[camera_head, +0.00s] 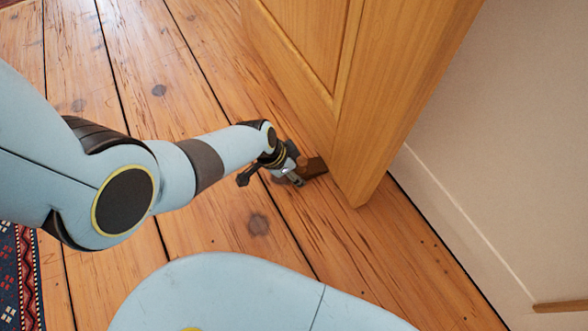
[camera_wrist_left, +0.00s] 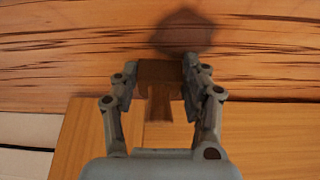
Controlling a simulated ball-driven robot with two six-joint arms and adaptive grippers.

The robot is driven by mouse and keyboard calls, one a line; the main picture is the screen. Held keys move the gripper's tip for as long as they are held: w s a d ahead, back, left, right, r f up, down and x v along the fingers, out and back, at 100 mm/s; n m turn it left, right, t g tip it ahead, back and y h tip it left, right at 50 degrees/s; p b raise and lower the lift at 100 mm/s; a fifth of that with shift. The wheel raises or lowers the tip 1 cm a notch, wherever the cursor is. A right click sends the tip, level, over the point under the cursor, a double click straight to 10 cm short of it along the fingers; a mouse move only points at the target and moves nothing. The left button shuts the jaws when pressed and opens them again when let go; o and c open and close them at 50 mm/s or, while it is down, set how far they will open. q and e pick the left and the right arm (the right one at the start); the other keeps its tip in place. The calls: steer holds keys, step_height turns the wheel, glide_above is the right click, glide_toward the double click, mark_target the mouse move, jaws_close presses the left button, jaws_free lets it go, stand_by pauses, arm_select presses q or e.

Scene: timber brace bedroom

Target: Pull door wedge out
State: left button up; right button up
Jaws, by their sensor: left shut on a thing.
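A brown door wedge (camera_head: 314,167) lies on the plank floor at the foot of the wooden door (camera_head: 405,70), by the door's lower edge. In the left wrist view the wedge (camera_wrist_left: 160,72) sits between the two fingers, and its far part runs toward the door (camera_wrist_left: 95,125). My left gripper (camera_head: 298,172) is low at the floor and shut on the wedge. It also shows in the left wrist view (camera_wrist_left: 160,85). I cannot tell how much of the wedge is under the door. My right gripper is not in view.
A pale wall with a skirting board (camera_head: 460,225) stands to the right of the door. A patterned rug (camera_head: 20,280) lies at the lower left. The plank floor (camera_head: 235,225) left of the door is clear.

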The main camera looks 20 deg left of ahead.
mark_target(248, 196)
arm_select(q)
steer(key=shift+s+a, duration=0.1)
steer(key=shift+s+a+p, duration=0.5)
steer(key=shift+s+a, duration=1.35)
steer(key=shift+s, duration=0.25)
steer(key=shift+s+a, duration=1.3)
steer(key=shift+s, duration=0.15)
steer(key=shift+s+a, duration=1.4)
steer(key=shift+s, duration=0.2)
steer(key=o, duration=1.2)
steer(key=v, duration=1.2)
